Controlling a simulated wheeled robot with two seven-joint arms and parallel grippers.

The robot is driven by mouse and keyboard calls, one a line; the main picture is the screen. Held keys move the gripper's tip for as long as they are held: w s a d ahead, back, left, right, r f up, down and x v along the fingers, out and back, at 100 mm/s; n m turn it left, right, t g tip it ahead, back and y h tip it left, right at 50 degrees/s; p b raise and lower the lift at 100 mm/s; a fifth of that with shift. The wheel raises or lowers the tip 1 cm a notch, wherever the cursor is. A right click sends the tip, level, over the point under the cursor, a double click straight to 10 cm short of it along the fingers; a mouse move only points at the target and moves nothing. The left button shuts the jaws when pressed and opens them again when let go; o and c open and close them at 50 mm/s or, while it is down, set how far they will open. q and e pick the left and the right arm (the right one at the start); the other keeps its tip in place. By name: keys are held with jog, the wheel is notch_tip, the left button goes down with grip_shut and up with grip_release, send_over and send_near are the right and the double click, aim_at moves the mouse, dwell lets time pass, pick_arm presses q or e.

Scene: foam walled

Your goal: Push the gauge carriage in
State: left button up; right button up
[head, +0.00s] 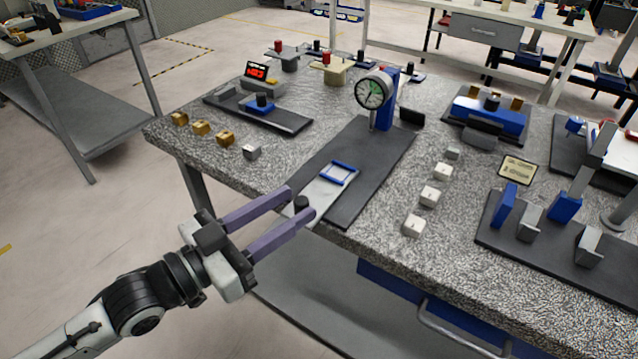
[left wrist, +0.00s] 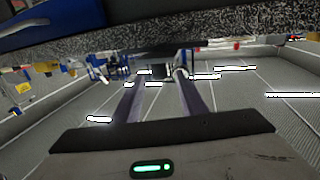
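The gauge carriage (head: 325,190) is a light grey slide with a blue-rimmed frame and a black knob (head: 302,203) at its near end. It sits on a dark track (head: 352,195), with its near end by the table's front edge. A dial gauge (head: 372,92) on a blue post stands over the track's far part. My left gripper (head: 302,202) is at the near end, with its two purple fingers apart, one on each side of the knob. The left wrist view shows the spread fingers (left wrist: 160,82) with a dark shape between their tips. My right gripper is not in view.
Brass blocks (head: 201,128) and a grey block lie left of the track. Several white blocks (head: 429,197) lie right of it. A dark fixture (head: 540,235) with blue and grey uprights stands further right. The speckled tabletop beside the track is partly clear.

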aim_at(319, 201)
pick_arm(q)
jog(key=x, duration=0.7)
jog(key=shift+w, duration=0.1)
grip_shut()
